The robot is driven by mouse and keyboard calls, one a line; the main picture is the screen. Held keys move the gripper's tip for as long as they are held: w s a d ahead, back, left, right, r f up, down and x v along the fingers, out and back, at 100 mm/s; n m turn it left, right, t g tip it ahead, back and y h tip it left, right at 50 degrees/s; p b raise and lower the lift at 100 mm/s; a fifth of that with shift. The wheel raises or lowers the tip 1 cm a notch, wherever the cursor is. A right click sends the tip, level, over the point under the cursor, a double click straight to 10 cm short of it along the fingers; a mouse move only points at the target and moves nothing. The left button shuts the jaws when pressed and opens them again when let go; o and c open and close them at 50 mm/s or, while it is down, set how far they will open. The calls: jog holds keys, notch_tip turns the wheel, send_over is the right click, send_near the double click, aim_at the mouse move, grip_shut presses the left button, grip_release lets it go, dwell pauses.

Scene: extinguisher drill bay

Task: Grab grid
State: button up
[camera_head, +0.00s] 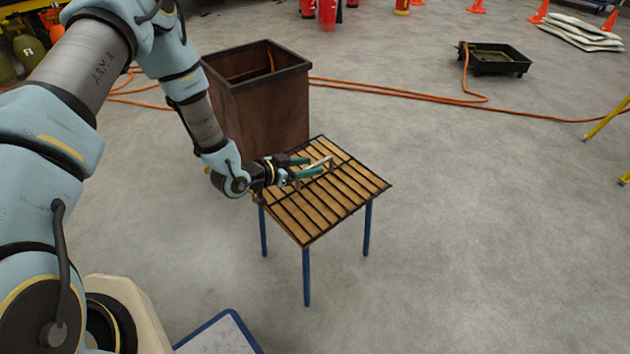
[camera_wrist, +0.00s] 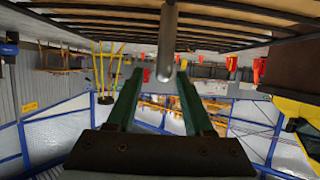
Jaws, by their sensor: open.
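The grid (camera_head: 345,193), a square of wooden slats with dark bars and a dark rim, lies flat on top of a stand with blue legs (camera_head: 306,275). A pale grey bar handle (camera_head: 321,161) stands on its upper side. My gripper (camera_head: 313,166) is low over the grid's far left part, its green fingers pointing right, one on each side of the handle.
A tall brown open-topped bin (camera_head: 265,115) stands just behind the stand. An orange hose (camera_head: 400,90) runs across the floor to a black tray (camera_head: 497,62) at the back right. A yellow-legged stand (camera_head: 607,120) is at the right edge. Floor right of the grid is clear.

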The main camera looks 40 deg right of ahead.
aim_at(329, 158)
jog(key=shift+x, duration=1.45)
jog(key=shift+c, duration=0.4)
grip_shut()
jog(key=shift+w+r, duration=0.1)
jog(key=shift+r, duration=0.05)
